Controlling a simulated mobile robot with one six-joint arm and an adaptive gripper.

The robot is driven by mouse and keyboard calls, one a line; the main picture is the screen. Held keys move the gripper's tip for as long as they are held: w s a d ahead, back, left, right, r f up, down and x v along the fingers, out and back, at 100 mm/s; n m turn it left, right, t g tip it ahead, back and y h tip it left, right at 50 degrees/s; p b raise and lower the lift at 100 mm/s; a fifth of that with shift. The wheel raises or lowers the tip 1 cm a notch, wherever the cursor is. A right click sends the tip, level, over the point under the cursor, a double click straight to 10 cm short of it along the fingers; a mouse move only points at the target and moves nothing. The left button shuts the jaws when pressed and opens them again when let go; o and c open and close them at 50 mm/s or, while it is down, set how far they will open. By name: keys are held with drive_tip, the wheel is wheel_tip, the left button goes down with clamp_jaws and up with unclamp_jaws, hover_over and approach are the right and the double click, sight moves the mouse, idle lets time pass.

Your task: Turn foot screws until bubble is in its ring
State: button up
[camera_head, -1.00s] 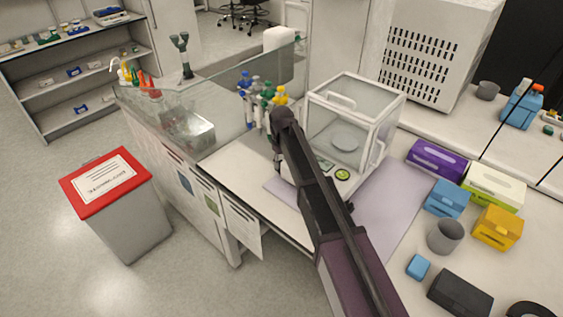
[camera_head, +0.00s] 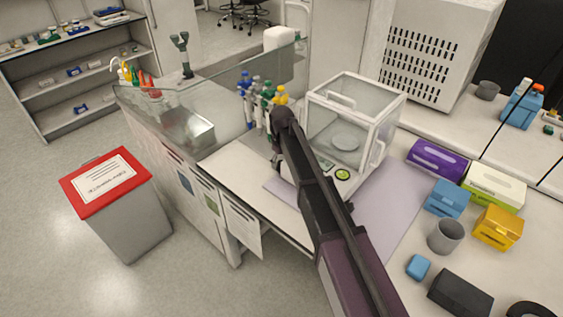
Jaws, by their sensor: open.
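The analytical balance (camera_head: 352,128) is a white-framed glass box with a round pan (camera_head: 346,142) inside, on the bench. A round green bubble level (camera_head: 343,174) shows at its front right corner; the bubble's place in its ring is too small to tell. My gripper (camera_head: 276,166) is at the balance's front left corner, mostly hidden behind my own arm. Its fingers are open and point down. The foot screws are hidden by my arm and the balance body, so I cannot tell whether the gripper touches one.
A lilac mat (camera_head: 395,200) lies under the balance. Pipettes on a stand (camera_head: 262,100) are close behind my gripper. Blue (camera_head: 447,198), yellow (camera_head: 497,228) and purple (camera_head: 437,159) boxes and a grey cup (camera_head: 445,236) stand to the right. A red-lidded bin (camera_head: 118,205) is on the floor.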

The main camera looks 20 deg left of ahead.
drive_tip(key=shift+n, duration=0.3)
drive_tip(key=shift+n, duration=1.1)
wheel_tip(320, 180, up, 14)
drive_tip(key=p, duration=1.4)
drive_tip(key=shift+d+f, duration=0.1)
